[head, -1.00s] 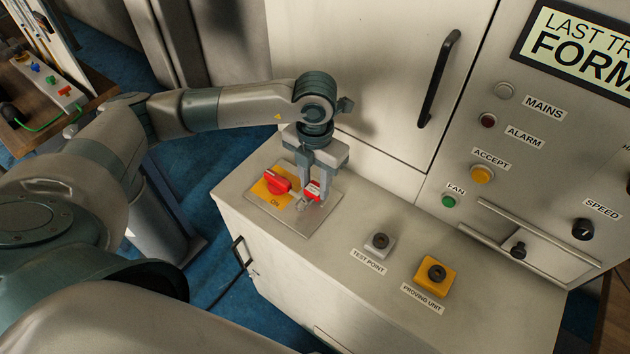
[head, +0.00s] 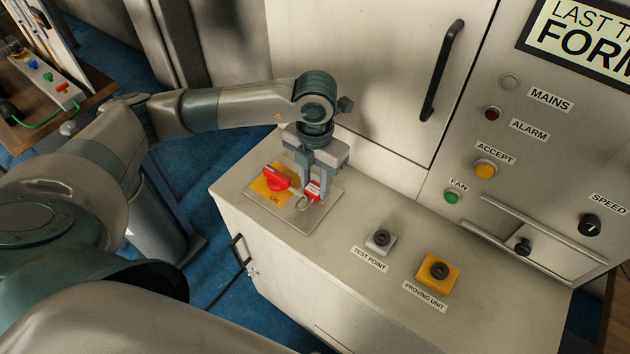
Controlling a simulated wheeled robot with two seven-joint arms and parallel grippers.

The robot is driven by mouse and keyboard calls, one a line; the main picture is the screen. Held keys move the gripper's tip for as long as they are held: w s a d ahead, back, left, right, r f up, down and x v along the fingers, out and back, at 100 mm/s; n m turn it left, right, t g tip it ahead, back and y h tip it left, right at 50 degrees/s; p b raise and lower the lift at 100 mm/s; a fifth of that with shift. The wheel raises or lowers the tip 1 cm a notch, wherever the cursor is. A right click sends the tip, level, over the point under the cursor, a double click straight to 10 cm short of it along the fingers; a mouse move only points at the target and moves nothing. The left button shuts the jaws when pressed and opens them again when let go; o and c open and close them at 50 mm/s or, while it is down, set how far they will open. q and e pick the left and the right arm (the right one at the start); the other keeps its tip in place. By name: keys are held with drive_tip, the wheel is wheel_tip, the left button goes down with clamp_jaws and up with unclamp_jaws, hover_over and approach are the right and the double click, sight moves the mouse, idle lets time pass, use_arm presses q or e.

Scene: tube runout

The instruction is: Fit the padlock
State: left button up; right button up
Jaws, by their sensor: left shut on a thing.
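My left gripper (head: 312,190) points down over the switch plate (head: 290,222) on top of the grey cabinet. It is shut on the small red padlock (head: 313,190), which shows between its fingers. A metal loop, perhaps a shackle or hasp, shows just below the padlock; whether it is engaged I cannot tell. To the left is the red rotary switch (head: 276,179) on its yellow ground marked ON. My right gripper is not in view.
A test point socket (head: 380,241) and a yellow proving unit (head: 437,271) stand on the cabinet top to the right. Behind rise a door with a black handle (head: 442,70) and a panel with lamps, buttons and a speed knob (head: 589,225). The front cabinet top is clear.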

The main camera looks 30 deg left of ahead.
use_arm(q)
drive_tip(key=shift+f, duration=0.15)
drive_tip(key=o, duration=1)
drive_tip(key=shift+r+b, duration=0.4)
drive_tip(key=shift+r, duration=0.4)
wheel_tip(320, 180, up, 16)
drive_tip(key=b, duration=0.3)
drive_tip(key=shift+f, duration=0.1)
